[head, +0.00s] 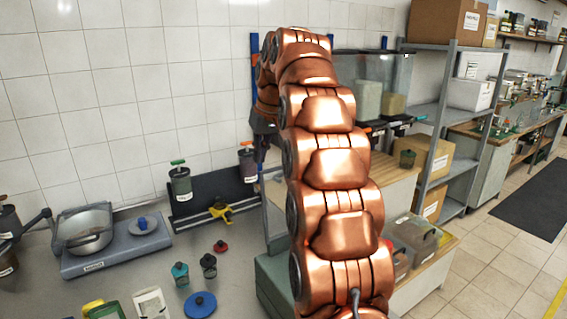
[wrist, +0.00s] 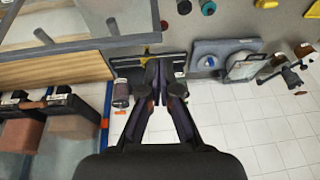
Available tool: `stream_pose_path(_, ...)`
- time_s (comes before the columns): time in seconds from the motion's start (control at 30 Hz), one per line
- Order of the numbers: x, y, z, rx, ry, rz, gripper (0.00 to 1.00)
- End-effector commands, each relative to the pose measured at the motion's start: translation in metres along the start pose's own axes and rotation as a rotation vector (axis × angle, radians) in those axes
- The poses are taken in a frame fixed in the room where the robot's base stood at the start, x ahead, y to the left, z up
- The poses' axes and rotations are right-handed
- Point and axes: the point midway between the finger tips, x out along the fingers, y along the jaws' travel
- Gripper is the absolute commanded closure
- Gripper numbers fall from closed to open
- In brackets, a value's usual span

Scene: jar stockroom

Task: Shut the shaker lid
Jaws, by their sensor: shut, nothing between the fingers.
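Two small shaker-like containers stand on the grey counter in the head view, a teal one (head: 180,273) and a black one (head: 208,264). I cannot tell which is the shaker, or how its lid stands. At the top edge of the wrist view the teal one (wrist: 207,7) and the dark one (wrist: 183,6) are partly cut off. My gripper (wrist: 161,65) is shut and empty, above the dark rack at the back of the counter, apart from both containers. In the head view my arm hides most of the gripper.
A green-topped jar (head: 180,183) stands by the rack. A scale (head: 118,243), a red knobbed lid (head: 220,246) and a blue lid (head: 200,305) lie on the counter. Shelves (head: 441,120) stand right.

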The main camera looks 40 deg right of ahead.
Motion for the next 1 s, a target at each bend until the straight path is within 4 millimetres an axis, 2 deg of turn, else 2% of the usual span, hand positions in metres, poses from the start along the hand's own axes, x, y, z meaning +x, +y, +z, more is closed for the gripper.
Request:
stream_pose_path(0.03,0.0,0.013,-0.009,0.003,0.015,0.007,1.0)
stream_pose_path(0.2,-0.008,0.051,-0.031,-0.002,0.068,0.035,1.0)
stream_pose_path(0.4,-0.012,0.082,-0.042,-0.01,0.105,0.06,1.0)
stream_pose_path(0.67,-0.008,0.096,-0.045,-0.015,0.119,0.072,1.0)
stream_pose_path(1.0,0.036,0.099,-0.049,-0.014,0.119,0.073,1.0)
